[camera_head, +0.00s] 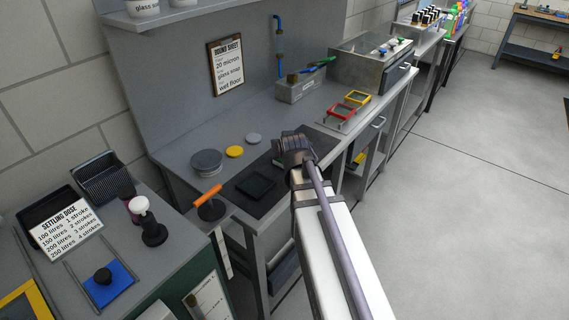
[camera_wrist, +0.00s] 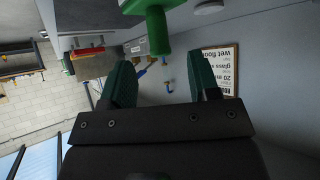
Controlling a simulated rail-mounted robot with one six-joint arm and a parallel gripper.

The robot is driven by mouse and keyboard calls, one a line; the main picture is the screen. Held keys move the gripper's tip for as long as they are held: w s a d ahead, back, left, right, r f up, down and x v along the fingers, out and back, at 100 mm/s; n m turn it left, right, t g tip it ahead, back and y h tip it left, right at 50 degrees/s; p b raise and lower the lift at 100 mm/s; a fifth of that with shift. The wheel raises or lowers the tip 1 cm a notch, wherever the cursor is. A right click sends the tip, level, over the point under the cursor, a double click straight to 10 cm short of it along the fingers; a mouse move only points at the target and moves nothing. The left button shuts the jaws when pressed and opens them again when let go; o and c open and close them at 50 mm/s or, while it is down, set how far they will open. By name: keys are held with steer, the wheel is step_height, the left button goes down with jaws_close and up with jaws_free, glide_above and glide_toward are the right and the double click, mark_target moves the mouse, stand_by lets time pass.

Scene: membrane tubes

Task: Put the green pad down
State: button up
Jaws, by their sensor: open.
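My gripper (camera_wrist: 164,78) is open in the wrist view, its two dark green fingers apart with nothing between them. A bright green object (camera_wrist: 156,28) with a narrow stem and a wider block stands just beyond the fingertips, at the top of the wrist view. It looks apart from the fingers; its upper part is cut off by the frame, and I cannot tell whether it is the green pad. In the head view, the end of my arm is over the right part of the bench (camera_head: 180,150), its fingers not clear. No green pad is plain there.
A dark mat (camera_head: 286,192) on the bench bears a black square tray (camera_head: 256,186). Dark grey (camera_head: 207,161), yellow (camera_head: 234,151) and light grey (camera_head: 253,138) discs lie behind. Red (camera_head: 340,116) and yellow (camera_head: 357,97) frames and a grey box (camera_head: 298,91) stand further right.

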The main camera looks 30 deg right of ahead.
steer(key=shift+w+d+f, duration=0.15)
steer(key=shift+w+f, duration=0.3)
steer(key=shift+w, duration=0.05)
steer(key=b+x, duration=0.3)
steer(key=x, duration=0.2)
steer(key=shift+d+f, duration=0.1)
steer(key=shift+f, duration=0.15)
steer(key=shift+r, duration=0.2)
steer(key=shift+c, duration=0.3)
jaws_close()
steer(key=shift+r, duration=0.1)
